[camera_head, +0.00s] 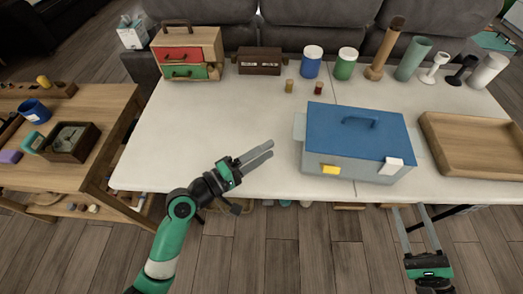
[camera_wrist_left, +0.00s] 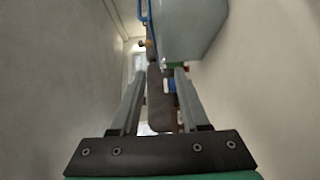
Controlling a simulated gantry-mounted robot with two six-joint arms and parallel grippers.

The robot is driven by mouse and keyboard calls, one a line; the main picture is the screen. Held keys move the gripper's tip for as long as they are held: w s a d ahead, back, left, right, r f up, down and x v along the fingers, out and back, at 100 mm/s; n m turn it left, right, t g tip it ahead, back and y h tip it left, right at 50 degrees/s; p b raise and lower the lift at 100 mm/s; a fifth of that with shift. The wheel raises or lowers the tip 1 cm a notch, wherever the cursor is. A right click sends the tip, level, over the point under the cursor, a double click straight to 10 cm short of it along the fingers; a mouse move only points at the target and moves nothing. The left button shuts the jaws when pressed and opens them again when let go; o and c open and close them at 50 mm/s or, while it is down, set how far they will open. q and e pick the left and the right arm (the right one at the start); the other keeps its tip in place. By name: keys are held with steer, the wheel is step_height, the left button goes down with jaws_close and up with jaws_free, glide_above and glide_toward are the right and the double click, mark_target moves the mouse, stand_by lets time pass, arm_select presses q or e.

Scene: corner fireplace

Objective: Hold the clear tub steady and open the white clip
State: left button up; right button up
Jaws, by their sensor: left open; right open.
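The clear tub (camera_head: 345,164) stands on the white table, with a grey see-through body and a blue lid (camera_head: 345,130) with a handle on top. The white clip (camera_head: 393,164) is on its front right; a yellow clip (camera_head: 330,169) is on its front left. My left gripper (camera_head: 270,149) is open and empty, left of the tub and apart from it. In the left wrist view the tub (camera_wrist_left: 190,30) shows beyond the fingers. My right gripper (camera_head: 409,208) is open and empty at the table's front edge, below the white clip and not touching it.
A wooden tray (camera_head: 480,147) lies close to the right of the tub. Two small bottles (camera_head: 289,86) stand behind it; jars, cylinders and a small drawer chest (camera_head: 187,52) line the back. The table's left middle is clear. A wooden side table (camera_head: 75,105) stands left.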

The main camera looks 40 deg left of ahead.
mark_target(296, 130)
arm_select(q)
steer(key=x, duration=1.1)
steer(key=shift+w+a+f, duration=0.1)
steer(key=shift+w+a, duration=0.15)
steer(key=shift+w, duration=0.1)
steer(key=shift+f, duration=0.15)
jaws_close()
stand_by(0.8)
